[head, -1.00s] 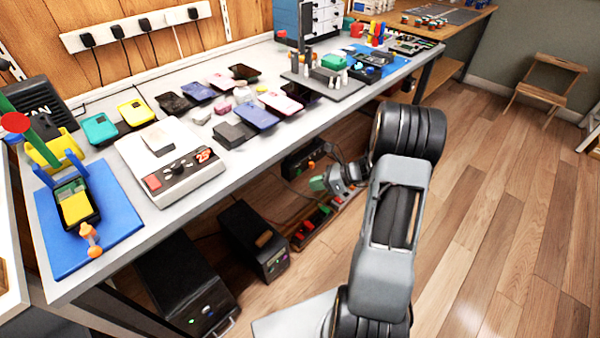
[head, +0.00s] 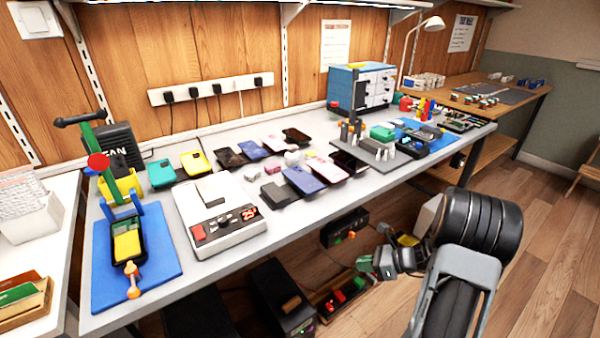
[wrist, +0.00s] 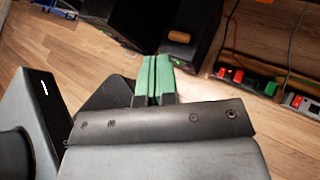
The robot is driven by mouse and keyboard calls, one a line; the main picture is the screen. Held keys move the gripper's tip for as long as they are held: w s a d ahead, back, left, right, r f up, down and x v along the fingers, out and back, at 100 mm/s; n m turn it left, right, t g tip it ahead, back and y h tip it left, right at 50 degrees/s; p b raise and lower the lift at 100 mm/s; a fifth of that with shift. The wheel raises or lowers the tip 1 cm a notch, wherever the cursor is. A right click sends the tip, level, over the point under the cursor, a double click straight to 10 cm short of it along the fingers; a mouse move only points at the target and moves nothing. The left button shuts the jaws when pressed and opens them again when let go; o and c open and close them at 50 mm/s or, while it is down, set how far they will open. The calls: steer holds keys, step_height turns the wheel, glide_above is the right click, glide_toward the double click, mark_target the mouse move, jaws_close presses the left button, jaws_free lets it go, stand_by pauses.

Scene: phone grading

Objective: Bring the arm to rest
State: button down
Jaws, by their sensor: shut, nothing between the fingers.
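My gripper (head: 365,263) hangs in front of the workbench, below the level of its top, with my arm folded at the right of the head view. In the wrist view its two green fingertips (wrist: 154,72) are side by side and pressed together, with nothing between them. The fingers point toward the floor and the dark boxes under the bench. No object touches the gripper in either view.
The workbench (head: 245,243) holds several phones, a white device (head: 218,219), a blue mat (head: 168,262) and a blue drawer cabinet (head: 342,88). Under it stand dark boxes (head: 283,297) and a power strip (wrist: 250,80). Open wooden floor (head: 540,270) lies to the right.

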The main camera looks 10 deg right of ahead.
steer(key=s+a+r+n+g+h+p, duration=0.35)
steer(key=s+r+n+g+p, duration=0.3)
steer(key=s+n, duration=0.4)
steer(key=s+a+r+n+t+h+p, duration=0.1)
steer(key=r+n+p, duration=0.4)
steer(key=r, duration=0.6)
steer(key=s+a+r+n+t+h+p, duration=0.1)
steer(key=a+r+n+t+h+p, duration=0.1)
steer(key=a+r+n+h+p, duration=0.2)
steer(key=s+a+r+n+t+h+p, duration=0.1)
steer(key=r+n+p, duration=0.6)
steer(key=r, duration=1.2)
steer(key=shift+a+r+h+p, duration=0.15)
steer(key=shift+a+h+p, duration=0.6)
steer(key=shift+a+p, duration=0.4)
steer(key=shift+d, duration=0.15)
